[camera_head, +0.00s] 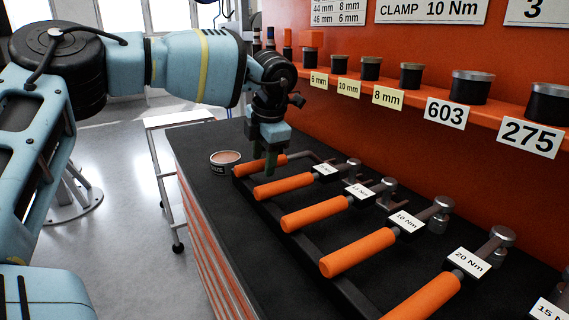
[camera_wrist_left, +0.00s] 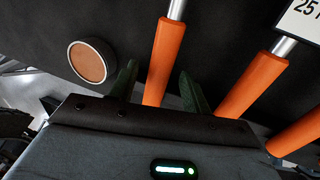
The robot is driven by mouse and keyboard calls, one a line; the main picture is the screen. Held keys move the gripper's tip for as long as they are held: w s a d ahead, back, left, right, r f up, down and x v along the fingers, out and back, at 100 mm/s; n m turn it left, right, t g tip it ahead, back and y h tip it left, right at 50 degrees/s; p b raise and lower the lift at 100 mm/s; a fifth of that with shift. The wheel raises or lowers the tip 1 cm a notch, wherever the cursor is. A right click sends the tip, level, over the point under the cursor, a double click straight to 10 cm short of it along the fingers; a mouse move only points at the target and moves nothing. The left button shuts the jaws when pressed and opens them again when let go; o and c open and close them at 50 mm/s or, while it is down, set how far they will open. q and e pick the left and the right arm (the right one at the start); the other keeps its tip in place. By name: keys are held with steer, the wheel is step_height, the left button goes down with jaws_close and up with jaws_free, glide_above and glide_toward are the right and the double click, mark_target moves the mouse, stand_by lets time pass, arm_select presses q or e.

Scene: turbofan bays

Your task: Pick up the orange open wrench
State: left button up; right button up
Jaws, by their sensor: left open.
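Several orange-handled tools lie in a row on a dark rack on the bench. The farthest one, with an orange handle (camera_head: 244,168) and a thin grey shaft, has no label that I can see; it may be the open wrench, but its head is unclear. My left gripper (camera_head: 264,161) points down over this handle, open. In the left wrist view the orange handle (camera_wrist_left: 164,52) lies between the two dark green fingers (camera_wrist_left: 158,84), with a gap on each side. The gripper body hides the handle's lower end there. My right gripper is not in view.
A small round tin (camera_head: 225,158) stands left of the farthest handle. The neighbouring orange handle (camera_head: 283,186) lies close on the near side. An orange back panel with a shelf of black sockets (camera_head: 371,69) rises behind the bench.

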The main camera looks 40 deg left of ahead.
arm_select(q)
steer(key=shift+x, duration=1.35)
steer(key=shift+c, duration=0.5)
steer(key=c, duration=0.9)
steer(key=shift+r, duration=0.1)
jaws_close()
step_height(320, 180, up, 10)
